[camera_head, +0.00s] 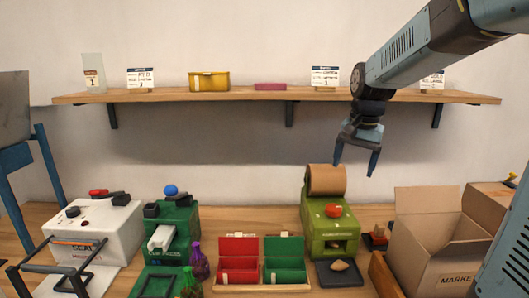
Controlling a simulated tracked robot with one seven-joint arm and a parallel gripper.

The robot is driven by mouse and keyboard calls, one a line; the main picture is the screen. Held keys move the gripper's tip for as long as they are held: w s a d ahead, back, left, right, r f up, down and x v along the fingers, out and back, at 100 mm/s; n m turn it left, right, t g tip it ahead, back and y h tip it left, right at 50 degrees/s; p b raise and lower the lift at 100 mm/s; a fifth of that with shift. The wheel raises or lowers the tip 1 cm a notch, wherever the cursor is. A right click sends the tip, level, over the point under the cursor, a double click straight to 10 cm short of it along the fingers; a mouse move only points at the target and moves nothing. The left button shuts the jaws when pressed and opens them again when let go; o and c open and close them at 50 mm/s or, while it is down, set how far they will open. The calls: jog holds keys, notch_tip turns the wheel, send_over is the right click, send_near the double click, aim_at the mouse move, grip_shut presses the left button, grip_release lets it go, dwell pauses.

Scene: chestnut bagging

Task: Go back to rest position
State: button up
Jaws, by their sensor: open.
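My gripper (357,160) hangs at the right of centre, in front of the wall below the shelf. Its two fingers point down and stand apart, with nothing between them. It is above and to the right of the brown roll on the green machine (330,228), apart from it. My arm comes in from the upper right corner. A small tan item (339,266) lies on the dark plate (325,281) in front of the green machine; I cannot tell if it is a chestnut.
A wooden shelf (230,96) holds a yellow box (209,81) and cards. The wall area left of my gripper is free.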

jog(key=s+n+t, duration=0.3)
jog(key=s+n, duration=0.3)
jog(key=s, duration=1.4)
jog(key=shift+s+a+r+t, duration=0.15)
jog(key=shift+s+r+t, duration=0.15)
jog(key=shift+t, duration=0.1)
